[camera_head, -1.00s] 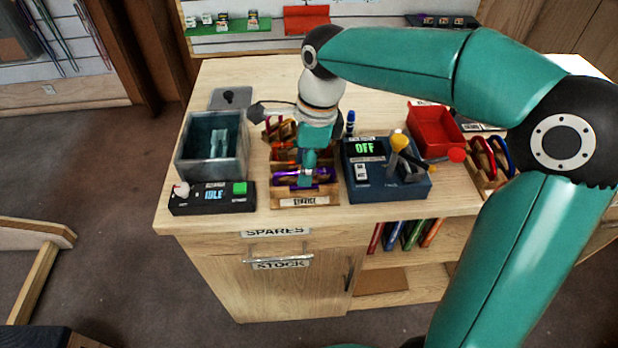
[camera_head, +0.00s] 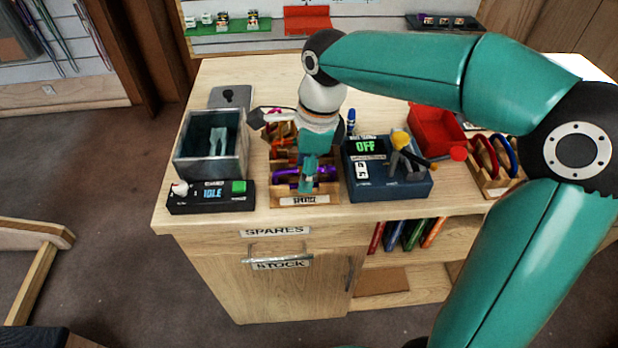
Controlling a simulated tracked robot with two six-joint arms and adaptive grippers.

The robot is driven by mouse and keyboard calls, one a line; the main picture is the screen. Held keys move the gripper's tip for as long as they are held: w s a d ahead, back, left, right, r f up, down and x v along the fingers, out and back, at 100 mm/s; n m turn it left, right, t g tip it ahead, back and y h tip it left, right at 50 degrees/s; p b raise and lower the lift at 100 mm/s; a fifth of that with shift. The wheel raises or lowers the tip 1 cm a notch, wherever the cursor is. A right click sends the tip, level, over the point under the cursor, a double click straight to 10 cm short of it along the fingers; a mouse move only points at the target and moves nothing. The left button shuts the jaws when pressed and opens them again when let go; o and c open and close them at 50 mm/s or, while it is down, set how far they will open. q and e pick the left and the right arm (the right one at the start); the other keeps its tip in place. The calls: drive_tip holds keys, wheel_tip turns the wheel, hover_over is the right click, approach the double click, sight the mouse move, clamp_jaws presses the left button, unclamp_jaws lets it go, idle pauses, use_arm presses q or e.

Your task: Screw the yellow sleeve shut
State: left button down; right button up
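The wooden rack labelled SERVICE (camera_head: 304,201) stands at the front middle of the bench, with purple, orange and red gear in its slots. A purple piece (camera_head: 285,174), apparently a carabiner, lies across the front slot. My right gripper (camera_head: 307,187) points down over this front slot, at the purple piece, and covers its middle. I cannot tell whether its fingers are open or shut, or whether they touch the piece. I cannot make out a yellow sleeve; it may be hidden behind the gripper. My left gripper is out of view.
Left of the rack are a grey open bin (camera_head: 181,160) and a black box reading IDLE (camera_head: 211,198). To the right stand a blue box reading OFF (camera_head: 390,188) with a yellow-knobbed lever (camera_head: 400,139), a red tray (camera_head: 436,130) and a carabiner rack (camera_head: 492,180).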

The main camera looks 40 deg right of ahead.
drive_tip(key=shift+f+b, duration=0.65)
drive_tip(key=shift+f, duration=0.35)
drive_tip(key=shift+w+d+r+p, duration=0.1)
drive_tip(key=shift+w+d+p, duration=0.1)
drive_tip(key=shift+w+p, duration=0.1)
drive_tip(key=shift+w+d, duration=0.2)
drive_tip(key=shift+w, duration=0.15)
drive_tip(key=shift+r+p, duration=1.4)
drive_tip(key=shift+p, duration=0.05)
drive_tip(key=shift+s+a+f+b, duration=0.1)
drive_tip(key=shift+s+a+b, duration=0.2)
drive_tip(key=shift+s+a, duration=0.25)
